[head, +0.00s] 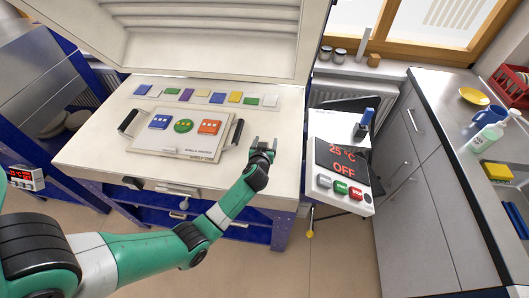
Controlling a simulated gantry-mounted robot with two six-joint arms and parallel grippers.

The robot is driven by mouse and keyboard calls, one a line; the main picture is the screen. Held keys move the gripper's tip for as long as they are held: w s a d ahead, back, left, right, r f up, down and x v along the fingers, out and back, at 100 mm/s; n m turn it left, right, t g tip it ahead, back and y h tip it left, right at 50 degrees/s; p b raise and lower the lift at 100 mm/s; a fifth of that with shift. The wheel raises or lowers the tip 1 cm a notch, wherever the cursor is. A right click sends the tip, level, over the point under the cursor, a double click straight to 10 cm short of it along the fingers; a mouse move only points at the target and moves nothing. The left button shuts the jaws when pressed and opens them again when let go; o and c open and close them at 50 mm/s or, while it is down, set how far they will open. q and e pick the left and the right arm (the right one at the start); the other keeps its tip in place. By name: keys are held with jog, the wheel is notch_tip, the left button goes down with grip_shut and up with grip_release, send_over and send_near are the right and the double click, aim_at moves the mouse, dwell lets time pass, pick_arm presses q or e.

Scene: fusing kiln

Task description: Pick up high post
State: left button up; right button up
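I cannot make out a high post for certain in the head view. My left gripper (265,141) is over the right part of the cream kiln bed (285,105). Its fingertips are apart with nothing visible between them. It is just right of the black right-hand handle (238,134) of the pale kiln shelf (145,141). My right gripper is not in view.
The raised kiln lid (210,50) stands behind the bed. A row of coloured glass samples (205,97) lies along the back. The controller box (340,165), reading 25 °C and OFF, stands close on the right. A counter (450,100) with a sink area is farther right.

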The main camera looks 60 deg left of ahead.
pick_arm(q)
grip_shut()
jog(key=shift+r, duration=0.1)
